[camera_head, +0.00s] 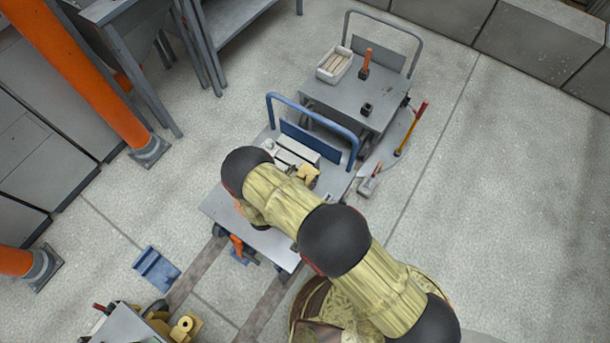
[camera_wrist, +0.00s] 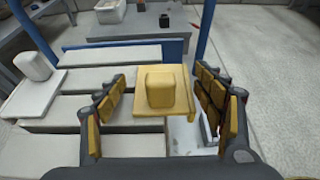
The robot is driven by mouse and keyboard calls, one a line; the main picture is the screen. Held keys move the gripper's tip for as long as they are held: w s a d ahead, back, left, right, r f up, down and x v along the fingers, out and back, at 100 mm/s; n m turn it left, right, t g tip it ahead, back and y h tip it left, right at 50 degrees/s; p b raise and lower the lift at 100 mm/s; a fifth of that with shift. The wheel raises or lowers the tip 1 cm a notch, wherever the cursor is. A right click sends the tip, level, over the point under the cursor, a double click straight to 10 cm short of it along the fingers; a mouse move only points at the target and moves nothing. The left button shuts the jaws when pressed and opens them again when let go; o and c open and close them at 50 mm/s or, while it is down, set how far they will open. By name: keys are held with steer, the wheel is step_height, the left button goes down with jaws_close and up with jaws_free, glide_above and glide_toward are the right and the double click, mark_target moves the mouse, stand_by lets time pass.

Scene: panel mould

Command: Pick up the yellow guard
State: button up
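The yellow guard (camera_wrist: 158,90) is a flat plate with a raised rounded block on it. In the wrist view it lies over pale rectangular blocks. My gripper (camera_wrist: 160,79) is open, with one padded finger on each side of the guard. A gap shows on the left, and the right finger looks closer to the plate's edge; I cannot tell whether it touches. In the head view a small yellow piece (camera_head: 307,173), apparently the guard, shows beside my arm on the blue-handled cart (camera_head: 222,207). My arm hides much of that cart.
A pale piece of similar shape (camera_wrist: 34,66) sits on the blocks at the left. A blue rail (camera_wrist: 203,28) rises behind the blocks. A second grey cart (camera_head: 335,98) with a white bin (camera_head: 334,66) stands beyond. Open floor (camera_head: 500,200) lies right.

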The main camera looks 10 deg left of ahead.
steer(key=c, duration=1.3)
steer(key=shift+c, duration=0.2)
